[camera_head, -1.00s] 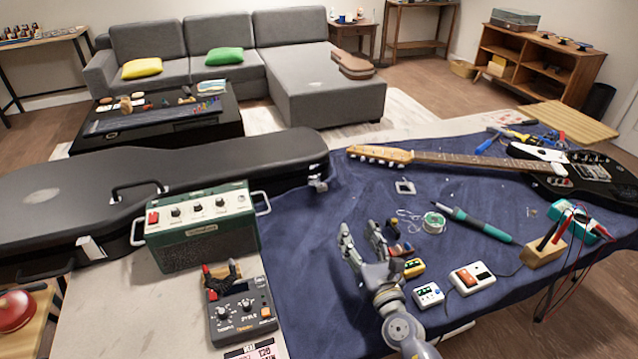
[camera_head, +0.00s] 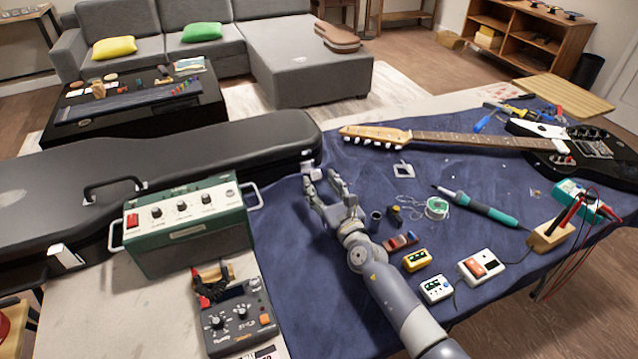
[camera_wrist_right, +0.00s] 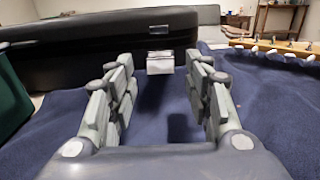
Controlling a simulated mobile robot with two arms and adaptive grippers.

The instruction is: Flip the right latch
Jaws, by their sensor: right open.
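The black guitar case (camera_head: 190,155) lies closed along the left and back of the table. Its right latch (camera_head: 309,168) is a small silver piece at the case's right end; it also shows in the right wrist view (camera_wrist_right: 160,62), ahead and centred between my fingers. My right gripper (camera_head: 322,180) is open and empty, just in front of this latch, with its fingers pointing at it. In the right wrist view a gap shows between the fingertips (camera_wrist_right: 158,75) and the latch. Another latch (camera_head: 66,256) shows at the case's left front. My left gripper is not in view.
An electric guitar (camera_head: 470,140) lies at the back right. Small pedals (camera_head: 436,288), solder (camera_head: 437,208) and a soldering iron (camera_head: 480,208) lie to the right on the blue cloth.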

